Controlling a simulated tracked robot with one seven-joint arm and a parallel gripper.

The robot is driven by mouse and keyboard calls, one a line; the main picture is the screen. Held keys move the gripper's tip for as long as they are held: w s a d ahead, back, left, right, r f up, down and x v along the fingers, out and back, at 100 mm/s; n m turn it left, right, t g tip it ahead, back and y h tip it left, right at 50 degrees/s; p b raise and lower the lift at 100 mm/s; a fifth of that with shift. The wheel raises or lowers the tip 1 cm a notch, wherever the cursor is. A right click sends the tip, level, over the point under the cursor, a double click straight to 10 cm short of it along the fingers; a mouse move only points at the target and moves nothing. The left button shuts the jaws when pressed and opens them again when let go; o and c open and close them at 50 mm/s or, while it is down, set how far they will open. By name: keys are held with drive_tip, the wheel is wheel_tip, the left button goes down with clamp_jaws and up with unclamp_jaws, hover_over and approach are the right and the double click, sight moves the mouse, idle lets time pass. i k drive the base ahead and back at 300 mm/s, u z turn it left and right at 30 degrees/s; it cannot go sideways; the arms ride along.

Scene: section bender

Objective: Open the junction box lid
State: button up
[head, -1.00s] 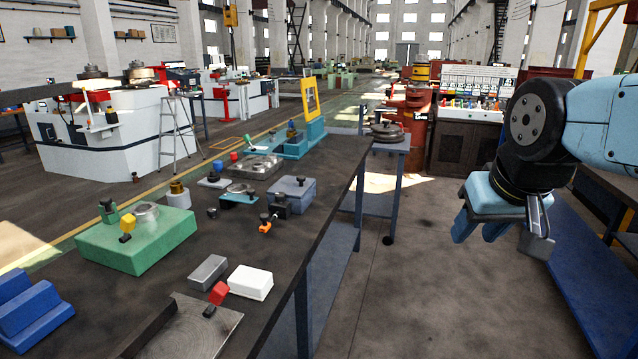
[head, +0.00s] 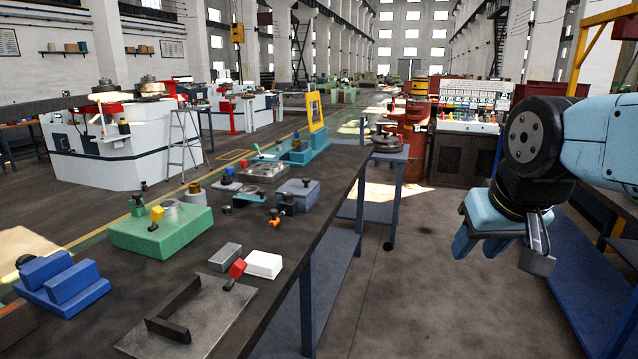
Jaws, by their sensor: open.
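A blue-grey box (head: 298,191) with a lid and a dark knob on top stands on the dark workbench (head: 335,190); it looks like the junction box. Its lid appears shut. A black fitting (head: 288,203) shows at its near side. My gripper (head: 484,246) hangs at the right of the head view, fingers pointing down, over the aisle floor. It is open and empty, well to the right of the bench and apart from the box.
A green block (head: 160,232), a white box (head: 263,264), a grey block (head: 225,256), a metal plate with a red-handled part (head: 237,270) and blue stepped blocks (head: 62,285) crowd the bench. A blue cart (head: 384,205) stands beyond. The aisle floor is clear.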

sight(303, 187)
drive_tip(key=u, duration=0.15)
drive_tip(key=i, duration=0.95)
drive_tip(key=z, duration=0.1)
